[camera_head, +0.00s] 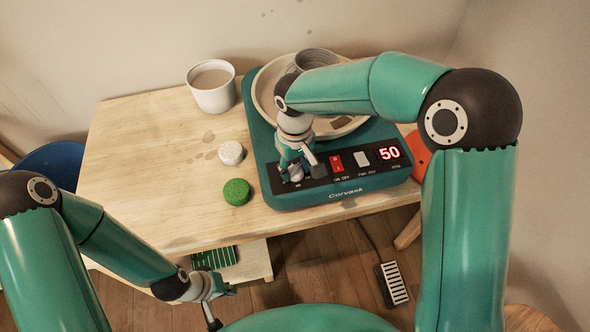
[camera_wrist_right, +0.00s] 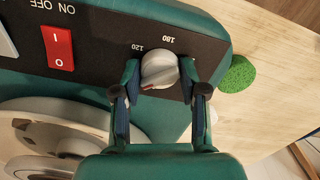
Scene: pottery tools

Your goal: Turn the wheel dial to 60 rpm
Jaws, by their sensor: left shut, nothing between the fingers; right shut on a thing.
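The teal pottery wheel (camera_head: 258,150) stands on the wooden table, with a black control panel along its front. Its red display (camera_head: 389,153) reads 50, with RPM printed below. My left gripper (camera_head: 218,293) is shut and empty, low in front of the table.
A red on/off switch (camera_head: 336,164) sits right of the dial. A green sponge (camera_head: 236,192) and a white round piece (camera_head: 231,153) lie left of the wheel. A cup (camera_head: 212,96) stands behind them. A foot pedal (camera_head: 393,284) is on the floor. The table's left part is clear.

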